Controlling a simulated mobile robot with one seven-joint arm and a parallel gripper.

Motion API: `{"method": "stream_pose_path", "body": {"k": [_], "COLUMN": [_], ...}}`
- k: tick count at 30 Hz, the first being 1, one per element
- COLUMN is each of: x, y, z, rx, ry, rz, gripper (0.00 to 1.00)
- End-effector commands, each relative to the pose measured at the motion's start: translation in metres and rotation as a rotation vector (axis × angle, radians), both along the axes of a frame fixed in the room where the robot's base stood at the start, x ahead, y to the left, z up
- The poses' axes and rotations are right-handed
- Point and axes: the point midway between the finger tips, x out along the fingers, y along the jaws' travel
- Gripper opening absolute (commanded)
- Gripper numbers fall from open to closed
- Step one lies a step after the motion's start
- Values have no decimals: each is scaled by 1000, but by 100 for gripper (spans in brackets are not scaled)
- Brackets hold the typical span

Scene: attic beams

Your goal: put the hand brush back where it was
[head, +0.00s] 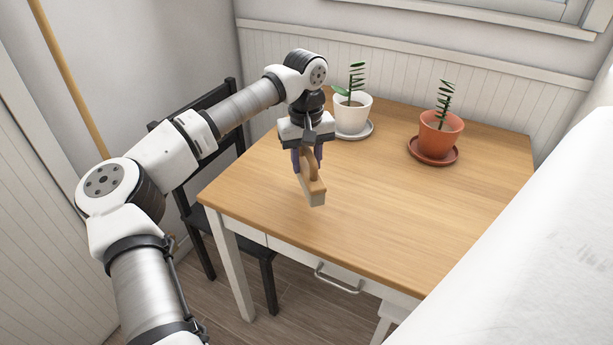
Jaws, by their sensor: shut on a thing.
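My gripper (308,158) is shut on the hand brush (314,189). The brush has a tan wooden back and pale bristles on its underside. It appears over the front left part of the wooden table (390,215). The gripper points down and its dark fingers close around the brush's upper part, hiding some of it. I cannot tell whether the bristles touch the table top or hang just above it.
A white pot with a plant (351,114) stands on a grey saucer behind the gripper. A terracotta pot with a plant (440,132) stands on its saucer at the back right. A black chair (205,210) is at the table's left. The table's front and right are clear.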

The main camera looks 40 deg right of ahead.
Motion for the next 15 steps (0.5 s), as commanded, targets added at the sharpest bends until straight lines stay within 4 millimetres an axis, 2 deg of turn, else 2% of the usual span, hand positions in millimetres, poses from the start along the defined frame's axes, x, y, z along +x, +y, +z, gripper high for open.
{"method": "stream_pose_path", "body": {"k": [5,12,15], "x": [0,0,0], "y": [0,0,0], "z": [-12,-45,-51], "rx": [-1,0,-1], "ry": [0,2,0], "rz": [0,0,0], "gripper": [0,0,0]}}
